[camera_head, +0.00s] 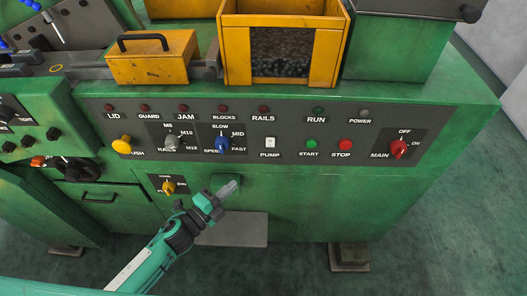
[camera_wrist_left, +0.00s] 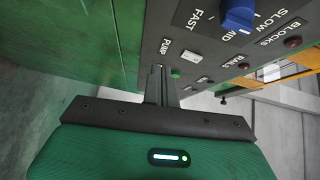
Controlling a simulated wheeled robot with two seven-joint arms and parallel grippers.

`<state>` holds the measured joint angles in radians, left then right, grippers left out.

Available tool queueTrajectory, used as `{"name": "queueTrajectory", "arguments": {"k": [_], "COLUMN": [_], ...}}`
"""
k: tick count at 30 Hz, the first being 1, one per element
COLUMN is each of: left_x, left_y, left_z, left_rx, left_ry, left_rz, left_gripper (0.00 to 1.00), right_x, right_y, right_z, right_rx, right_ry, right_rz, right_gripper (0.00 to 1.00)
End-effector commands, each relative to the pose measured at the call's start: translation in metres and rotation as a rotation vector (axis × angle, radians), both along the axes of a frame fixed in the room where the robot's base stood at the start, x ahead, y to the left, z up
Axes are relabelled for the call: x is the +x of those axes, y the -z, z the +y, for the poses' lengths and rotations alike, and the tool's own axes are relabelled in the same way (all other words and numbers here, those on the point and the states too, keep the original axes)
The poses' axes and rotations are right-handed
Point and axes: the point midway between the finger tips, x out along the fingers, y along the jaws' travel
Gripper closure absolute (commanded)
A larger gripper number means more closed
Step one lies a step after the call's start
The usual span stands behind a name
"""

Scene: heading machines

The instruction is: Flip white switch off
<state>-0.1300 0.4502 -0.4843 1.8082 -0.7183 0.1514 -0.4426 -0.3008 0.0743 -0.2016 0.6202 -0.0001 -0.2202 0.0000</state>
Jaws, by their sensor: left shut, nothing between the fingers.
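The white switch (camera_head: 270,142) is a small white rocker above the PUMP label on the dark control panel. In the left wrist view the white switch (camera_wrist_left: 192,57) shows small beside the PUMP lettering, ahead of the fingers. Which side of it is pressed in is too small to tell. My left gripper (camera_head: 231,187) is shut and empty, below the panel and to the lower left of the switch, apart from it. Its closed fingers show in the left wrist view (camera_wrist_left: 158,82). My right gripper is not in view.
A blue knob (camera_head: 222,145) sits left of the switch. A green START button (camera_head: 312,144), a red STOP button (camera_head: 345,145) and a red MAIN knob (camera_head: 398,149) sit to its right. A yellow knob (camera_head: 168,187) is left of my gripper. The green face below the switch is clear.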

Motion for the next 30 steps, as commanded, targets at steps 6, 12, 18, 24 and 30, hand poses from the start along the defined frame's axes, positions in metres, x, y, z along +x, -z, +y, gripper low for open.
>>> {"name": "queueTrajectory", "arguments": {"k": [6,12,18,24,30], "left_x": [-0.016,-0.020,-0.020,-0.013,0.012], "left_y": [-0.061,-0.071,-0.070,-0.073,-0.079], "left_z": [-0.024,-0.028,-0.028,-0.034,-0.059], "left_rx": [0.052,0.061,0.060,0.059,0.057], "left_ry": [0.098,0.116,0.115,0.113,0.113], "left_rz": [-0.170,-0.200,-0.198,-0.197,-0.198], "left_gripper": [1.00,1.00,1.00,1.00,1.00], "right_x": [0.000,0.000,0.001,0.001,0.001], "right_y": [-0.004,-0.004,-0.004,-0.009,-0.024], "right_z": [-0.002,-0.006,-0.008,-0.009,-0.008], "right_rx": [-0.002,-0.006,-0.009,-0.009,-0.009], "right_ry": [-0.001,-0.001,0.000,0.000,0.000], "right_rz": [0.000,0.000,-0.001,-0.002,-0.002], "right_gripper": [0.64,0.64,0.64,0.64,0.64]}}
